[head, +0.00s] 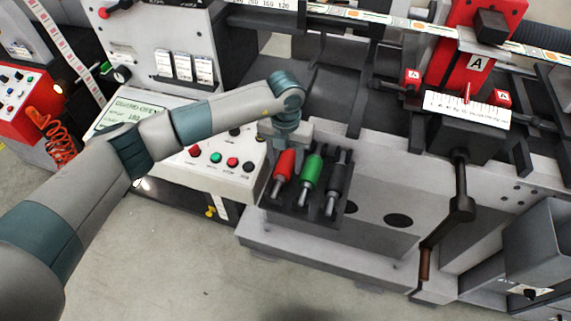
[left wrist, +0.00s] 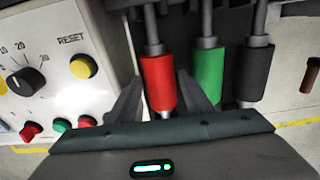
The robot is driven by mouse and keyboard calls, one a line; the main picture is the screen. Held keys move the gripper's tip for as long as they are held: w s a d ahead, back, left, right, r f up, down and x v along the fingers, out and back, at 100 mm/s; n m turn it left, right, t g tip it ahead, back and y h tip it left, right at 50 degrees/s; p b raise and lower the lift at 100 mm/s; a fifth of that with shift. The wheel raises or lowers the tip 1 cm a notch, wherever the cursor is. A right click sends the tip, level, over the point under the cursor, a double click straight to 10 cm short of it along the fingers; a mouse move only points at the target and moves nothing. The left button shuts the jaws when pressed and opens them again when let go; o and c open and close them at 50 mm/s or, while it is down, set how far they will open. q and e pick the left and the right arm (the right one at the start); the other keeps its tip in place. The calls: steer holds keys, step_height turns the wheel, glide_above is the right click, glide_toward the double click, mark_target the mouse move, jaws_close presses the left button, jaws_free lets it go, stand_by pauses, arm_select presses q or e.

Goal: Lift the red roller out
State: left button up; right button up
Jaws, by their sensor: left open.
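The red roller (head: 285,163) lies in a dark tray (head: 301,207) at the left of a row, beside a green roller (head: 311,167) and a black roller (head: 338,176). My left gripper (head: 286,140) is over the upper end of the red roller. In the left wrist view the red roller (left wrist: 158,82) sits between the two open fingers of the left gripper (left wrist: 155,92). The green roller (left wrist: 208,74) is just right of the right finger, and the black roller (left wrist: 254,72) is farther right. My right gripper is not in view.
A white control panel (head: 228,183) with coloured buttons stands close to the left of the tray. The grey machine bed (head: 380,240) with dark round holes extends right. A label ruler block (head: 468,108) stands at the upper right. Open floor (head: 180,270) lies in front.

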mark_target(286, 160)
arm_select(q)
steer(key=shift+c, duration=0.5)
steer(key=c, duration=1)
steer(key=shift+r, duration=0.15)
arm_select(e)
steer(key=shift+f, duration=0.1)
arm_select(q)
steer(key=shift+w+r+b, duration=0.1)
steer(key=shift+r+b, duration=0.45)
step_height(286, 160, up, 2)
steer(key=shift+r+b, duration=0.15)
steer(key=shift+b, duration=0.65)
steer(key=s+d+r+b, duration=0.4)
steer(key=s+d+r, duration=0.2)
steer(key=s, duration=0.3)
steer(key=shift+s+d+r, duration=0.25)
steer(key=shift+s+r, duration=0.15)
steer(key=shift+r, duration=0.35)
arm_select(e)
step_height(286, 160, down, 6)
steer(key=w, duration=0.2)
steer(key=shift+a+f+t, duration=0.25)
steer(key=shift+a+t, duration=0.05)
steer(key=shift+a, duration=0.05)
